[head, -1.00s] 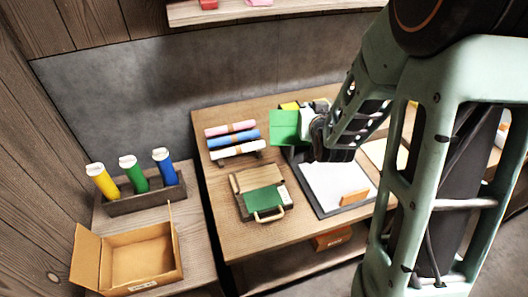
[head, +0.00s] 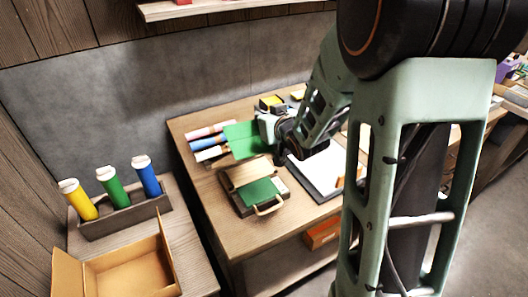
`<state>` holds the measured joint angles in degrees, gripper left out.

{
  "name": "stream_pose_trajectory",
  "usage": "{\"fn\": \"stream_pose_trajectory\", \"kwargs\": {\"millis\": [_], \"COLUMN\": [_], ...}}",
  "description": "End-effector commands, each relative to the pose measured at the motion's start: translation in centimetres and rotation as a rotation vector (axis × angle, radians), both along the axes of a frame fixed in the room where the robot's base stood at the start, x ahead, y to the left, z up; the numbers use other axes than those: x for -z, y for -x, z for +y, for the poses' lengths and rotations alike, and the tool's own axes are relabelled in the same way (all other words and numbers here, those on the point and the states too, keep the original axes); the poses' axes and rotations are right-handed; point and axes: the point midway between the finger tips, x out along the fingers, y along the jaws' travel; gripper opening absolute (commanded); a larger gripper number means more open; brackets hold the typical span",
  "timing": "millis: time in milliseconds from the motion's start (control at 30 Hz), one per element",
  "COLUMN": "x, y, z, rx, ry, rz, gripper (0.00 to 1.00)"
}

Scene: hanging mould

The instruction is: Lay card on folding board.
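A green card (head: 241,138) hangs off the left side of my gripper (head: 261,134) in the head view, above the table behind the folding board. My gripper looks shut on the card's right edge, though the fingertips are small and partly covered. The folding board (head: 234,173) is a wooden piece with a handle at its front, lying on the table in front of and below the held card. A green panel (head: 261,190) lies on the board's front part. The held card is apart from the board.
A rack with pink (head: 209,130), blue (head: 208,143) and white rolls stands left of the card, partly covered by it. A white sheet on a dark-edged board (head: 316,171) lies to the right. An open cardboard box (head: 128,276) and a holder with tubes (head: 122,220) stand lower left.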

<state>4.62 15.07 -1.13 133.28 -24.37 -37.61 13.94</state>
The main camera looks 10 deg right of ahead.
Motion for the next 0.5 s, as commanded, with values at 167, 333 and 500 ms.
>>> {"fn": "stream_pose_trajectory", "kwargs": {"millis": [167, 333, 500], "x": [4.5, 6.8, 7.8], "y": [-0.5, -0.5, -0.5], "z": [-0.3, -0.7, -0.9], "rx": [-0.067, -0.114, -0.14], "ry": [0.0, -0.001, -0.001], "rz": [0.0, 0.001, 0.002], "gripper": [0.0, 0.0, 0.0]}}
